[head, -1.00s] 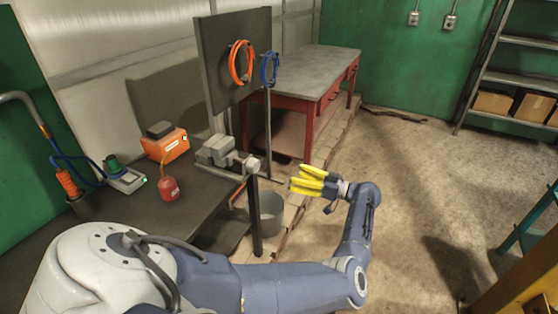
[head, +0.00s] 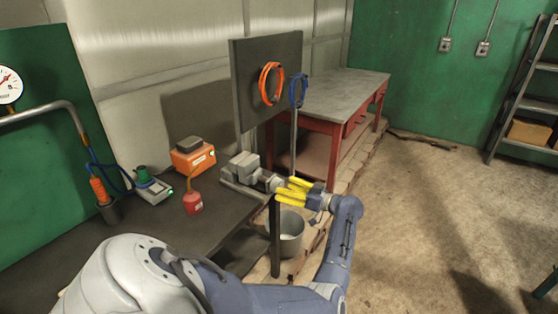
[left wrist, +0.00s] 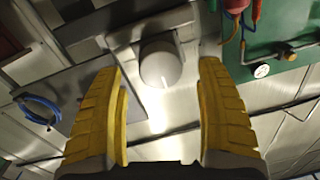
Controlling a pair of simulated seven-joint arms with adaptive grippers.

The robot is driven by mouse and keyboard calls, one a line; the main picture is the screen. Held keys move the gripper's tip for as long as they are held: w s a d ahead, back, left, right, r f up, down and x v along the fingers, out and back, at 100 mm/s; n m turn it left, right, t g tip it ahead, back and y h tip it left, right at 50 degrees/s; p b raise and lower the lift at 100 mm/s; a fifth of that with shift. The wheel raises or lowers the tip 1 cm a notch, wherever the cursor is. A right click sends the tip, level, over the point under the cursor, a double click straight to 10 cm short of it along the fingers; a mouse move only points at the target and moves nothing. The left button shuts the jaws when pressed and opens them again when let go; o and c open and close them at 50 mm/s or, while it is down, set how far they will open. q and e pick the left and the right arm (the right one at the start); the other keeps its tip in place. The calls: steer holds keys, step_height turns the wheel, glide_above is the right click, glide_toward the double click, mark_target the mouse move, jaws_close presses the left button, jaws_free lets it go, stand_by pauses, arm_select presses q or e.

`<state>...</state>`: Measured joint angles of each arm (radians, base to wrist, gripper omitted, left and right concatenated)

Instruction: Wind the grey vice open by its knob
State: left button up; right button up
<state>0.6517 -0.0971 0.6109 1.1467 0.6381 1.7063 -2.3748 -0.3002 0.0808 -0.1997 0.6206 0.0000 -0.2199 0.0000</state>
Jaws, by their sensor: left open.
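The grey vice (head: 241,167) sits on the dark workbench near its right end. Its round grey knob (head: 275,183) faces right, toward my left gripper. My left gripper (head: 281,192) has yellow fingers and is open, with its fingertips close to the knob. In the left wrist view the knob (left wrist: 160,65) shows as a pale round disc beyond the fingertips and between the lines of the two fingers. The left gripper (left wrist: 160,75) holds nothing there. I cannot tell whether the fingertips overlap the knob's sides. My right gripper is not in view.
An orange box (head: 192,158), a red oil can (head: 193,202) and a green-topped device (head: 150,185) stand on the workbench (head: 150,228) left of the vice. A grey bucket (head: 291,236) stands below. A dark panel with hose coils (head: 271,82) rises behind. Open floor lies to the right.

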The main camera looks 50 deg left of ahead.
mark_target(281, 186)
arm_select(q)
steer(key=shift+x, duration=1.55)
steer(key=shift+c, duration=0.3)
steer(key=c, duration=1.3)
steer(key=shift+o, duration=0.2)
